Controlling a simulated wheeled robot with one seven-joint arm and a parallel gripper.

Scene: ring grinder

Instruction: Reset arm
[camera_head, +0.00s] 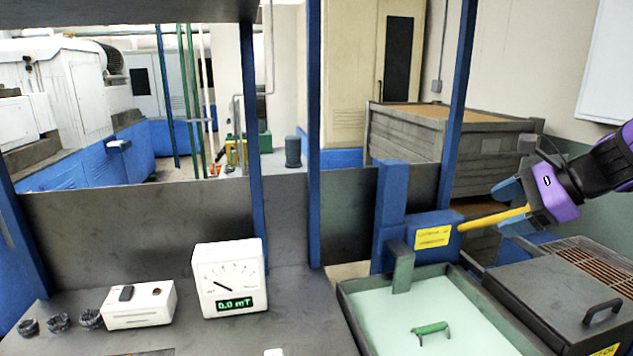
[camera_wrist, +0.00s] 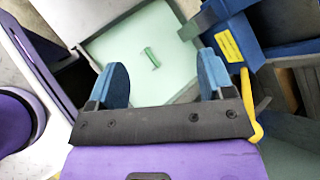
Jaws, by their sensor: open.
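My gripper (camera_head: 506,206) is at the right in the head view, with its two blue fingers apart. In the wrist view my gripper (camera_wrist: 162,76) is open, with nothing between its fingers. A yellow lever (camera_head: 492,219) sticks out from a blue box (camera_head: 428,226) with a yellow label and ends close to the gripper. In the wrist view the yellow lever (camera_wrist: 247,92) passes outside the right finger; I cannot tell whether they touch. A small green part (camera_head: 431,329) lies in the pale tray (camera_head: 375,300), beyond the fingers in the wrist view (camera_wrist: 151,57).
A meter (camera_head: 229,280) reading 0.0 mT and a white switch box (camera_head: 139,306) stand on the dark bench at left. A dark lidded box (camera_head: 555,300) stands right of the tray. Blue posts (camera_head: 314,130) rise behind the bench.

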